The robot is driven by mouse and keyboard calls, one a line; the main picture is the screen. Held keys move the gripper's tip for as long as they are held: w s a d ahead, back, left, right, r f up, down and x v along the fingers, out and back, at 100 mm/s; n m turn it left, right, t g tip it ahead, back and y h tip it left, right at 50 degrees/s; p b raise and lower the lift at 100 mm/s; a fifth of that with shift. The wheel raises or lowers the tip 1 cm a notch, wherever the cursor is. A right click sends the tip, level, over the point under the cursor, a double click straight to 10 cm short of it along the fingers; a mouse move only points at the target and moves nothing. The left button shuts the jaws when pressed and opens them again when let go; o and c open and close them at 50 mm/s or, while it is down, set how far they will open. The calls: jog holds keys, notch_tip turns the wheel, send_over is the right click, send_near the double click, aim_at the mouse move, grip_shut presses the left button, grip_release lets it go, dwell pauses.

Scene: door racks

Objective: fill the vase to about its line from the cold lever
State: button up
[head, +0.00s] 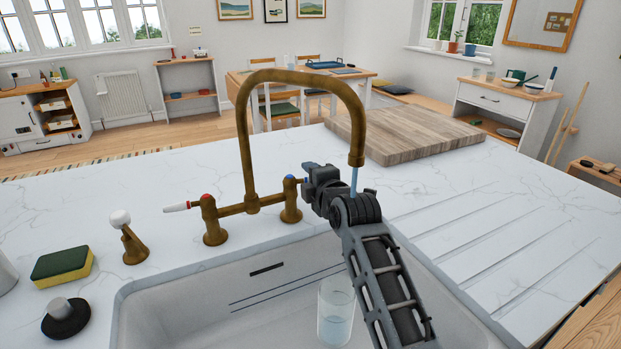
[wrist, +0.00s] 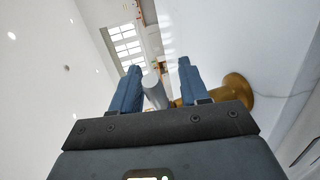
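The clear glass vase (head: 336,312) stands upright in the sink below the spout, partly hidden by my arm. It holds some pale blue water, with its surface below the rim; I cannot make out the fill line. A blue stream of water (head: 354,180) falls from the brass tap's spout (head: 357,155). The cold valve (head: 290,200), with a blue dot, is the right one. My gripper (head: 308,180) is at this valve's lever. In the wrist view the fingers (wrist: 158,72) are apart, with the grey lever (wrist: 153,92) between them, nearer the left finger.
The hot valve (head: 211,222), red-dotted with a white-tipped lever, is on the left. A white-knobbed brass fitting (head: 130,240), a sponge (head: 62,266) and a dark plug (head: 66,317) lie left of the sink (head: 225,285). A wooden board (head: 405,135) is behind; the grooved drainer (head: 500,225) is clear.

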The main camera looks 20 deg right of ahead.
jog(key=v, duration=0.8)
jog(key=shift+b, duration=0.45)
jog(key=shift+w, duration=0.1)
dwell(6.7)
